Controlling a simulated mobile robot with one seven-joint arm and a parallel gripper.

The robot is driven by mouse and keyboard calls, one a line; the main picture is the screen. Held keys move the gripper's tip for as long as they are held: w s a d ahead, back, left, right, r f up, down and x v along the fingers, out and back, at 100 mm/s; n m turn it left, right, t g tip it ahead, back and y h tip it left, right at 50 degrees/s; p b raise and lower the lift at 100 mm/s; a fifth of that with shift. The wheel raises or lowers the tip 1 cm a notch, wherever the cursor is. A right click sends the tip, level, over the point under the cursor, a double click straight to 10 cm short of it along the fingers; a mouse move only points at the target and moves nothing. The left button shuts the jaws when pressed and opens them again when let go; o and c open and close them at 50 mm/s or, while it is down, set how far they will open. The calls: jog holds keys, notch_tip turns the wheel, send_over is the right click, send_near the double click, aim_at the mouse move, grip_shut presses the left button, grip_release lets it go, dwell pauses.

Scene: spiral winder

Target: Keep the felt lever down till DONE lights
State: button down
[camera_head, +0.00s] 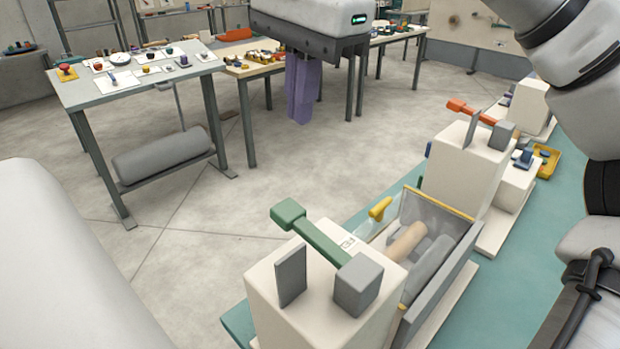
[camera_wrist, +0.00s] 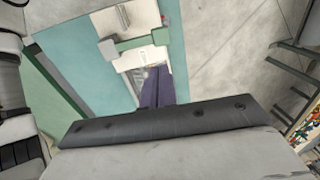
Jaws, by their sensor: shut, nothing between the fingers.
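A green lever (camera_head: 318,238) with a block-shaped knob sits on a cream housing (camera_head: 310,320) in the near foreground, between two grey blocks. It also shows in the wrist view (camera_wrist: 135,44). A partly hidden label beside it is too small to read surely, so I cannot tell whether it is the felt lever. An orange lever (camera_head: 470,111) sits on a second cream housing (camera_head: 465,165) farther back. My gripper (camera_head: 302,118) hangs in the air with its purple fingers together and empty, apart from both levers. The fingers show in the wrist view (camera_wrist: 157,90). I see no lit DONE lamp.
Between the housings is a clear-sided trough with rollers (camera_head: 405,243) and a yellow handle (camera_head: 380,208). A teal bench top (camera_head: 540,235) carries them. A table with small parts (camera_head: 125,80) stands at the left. Open floor (camera_head: 230,200) lies between.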

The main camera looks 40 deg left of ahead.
aim_at(290, 210)
jog(key=f, duration=0.4)
jog(key=a+f+p, duration=0.1)
jog(key=f, duration=0.8)
jog(key=shift+s+a+f+p, duration=0.1)
jog(key=shift+a+f+p, duration=0.25)
jog(key=shift+a+f, duration=0.05)
